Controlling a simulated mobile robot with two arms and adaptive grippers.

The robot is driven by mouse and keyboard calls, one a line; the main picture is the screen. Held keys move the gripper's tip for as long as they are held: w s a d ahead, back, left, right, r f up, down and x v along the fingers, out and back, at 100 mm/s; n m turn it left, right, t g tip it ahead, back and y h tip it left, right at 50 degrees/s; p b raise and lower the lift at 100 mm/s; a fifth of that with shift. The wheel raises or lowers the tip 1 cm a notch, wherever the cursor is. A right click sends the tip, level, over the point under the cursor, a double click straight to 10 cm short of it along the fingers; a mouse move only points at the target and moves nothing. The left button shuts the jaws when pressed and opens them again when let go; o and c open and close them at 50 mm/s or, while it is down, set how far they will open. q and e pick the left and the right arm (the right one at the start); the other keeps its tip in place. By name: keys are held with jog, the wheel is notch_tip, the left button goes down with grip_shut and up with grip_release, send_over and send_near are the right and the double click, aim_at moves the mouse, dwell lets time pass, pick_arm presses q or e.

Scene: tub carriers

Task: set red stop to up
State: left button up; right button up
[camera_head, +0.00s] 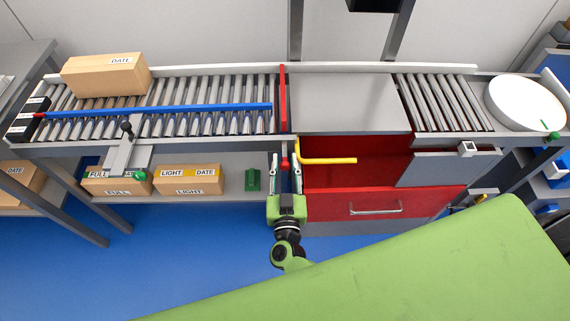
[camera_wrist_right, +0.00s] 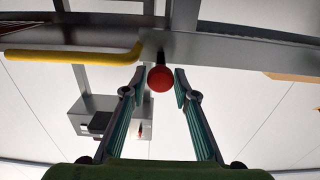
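The red stop (camera_head: 283,100) is a narrow red bar across the roller conveyor, between the left rollers and the grey plate. I cannot tell its height from this view. Its red knob (camera_head: 284,163) sticks out at the conveyor's front edge; it shows as a red ball in the right wrist view (camera_wrist_right: 161,79). My right gripper (camera_head: 285,169) is open, with one finger on each side of the knob. In the wrist view gaps show between the knob and both fingertips (camera_wrist_right: 159,84). My left gripper is not in view.
A yellow handle (camera_head: 330,161) lies just right of the right gripper, above an open red drawer (camera_head: 385,203). A blue rail (camera_head: 165,109) and a cardboard box (camera_head: 106,75) are on the left rollers. A white round tub (camera_head: 522,104) stands far right.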

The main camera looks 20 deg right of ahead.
jog(key=shift+o, duration=0.3)
jog(key=shift+s, duration=0.1)
jog(key=shift+s+f, duration=0.1)
jog(key=shift+s, duration=0.05)
jog(key=v, duration=1.1)
jog(key=shift+s+a, duration=0.2)
jog(key=shift+s, duration=0.1)
jog(key=s+a+f+n+g+y, duration=0.1)
jog(key=s+f+n+g+y, duration=0.25)
jog(key=f, duration=0.95)
jog(key=s+a+f+n+g+y, duration=0.25)
jog(key=s+f+y, duration=0.2)
jog(key=f, duration=0.85)
jog(key=s+d+f+g+h, duration=0.1)
jog(key=s+d+f+g, duration=0.2)
jog(key=s+d+f, duration=0.2)
jog(key=s+d+f+g+h, duration=0.1)
jog(key=s+d+f+g, duration=0.3)
jog(key=s, duration=0.6)
jog(key=s+d+f+g+h, duration=0.1)
jog(key=s+d+f+g, duration=0.2)
jog(key=s+d+f, duration=0.3)
jog(key=s, duration=0.2)
jog(key=shift+s+d+f, duration=0.25)
jog(key=shift+s, duration=0.1)
